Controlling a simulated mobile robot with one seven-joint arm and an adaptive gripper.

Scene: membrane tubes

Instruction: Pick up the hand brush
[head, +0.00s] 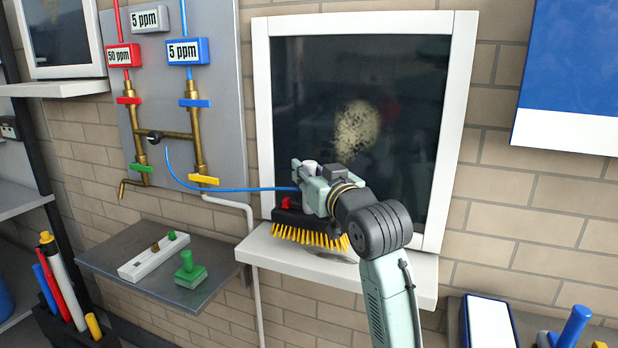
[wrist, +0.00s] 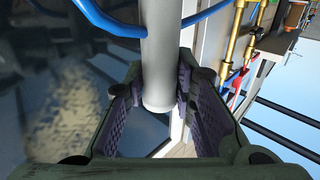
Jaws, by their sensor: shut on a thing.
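The hand brush (head: 310,222) has a black body, a row of yellow bristles and a red piece at its left end. It is at the white window sill in the head view, bristles down. I cannot tell whether the bristles touch the sill. My gripper (head: 309,178) is above the brush body. In the wrist view, my gripper (wrist: 161,100) is shut on a pale grey round handle (wrist: 160,60), with a purple ridged pad on each side. The handle's end shows between the pads. The brush body is not seen in the wrist view.
A dark window (head: 350,90) is close behind my gripper. A blue hose (head: 235,189) runs from the valve panel (head: 222,110) to beside my gripper. A grey shelf (head: 215,262) with a green stamp-like object (head: 189,272) is at left. The sill's right part (head: 424,275) is clear.

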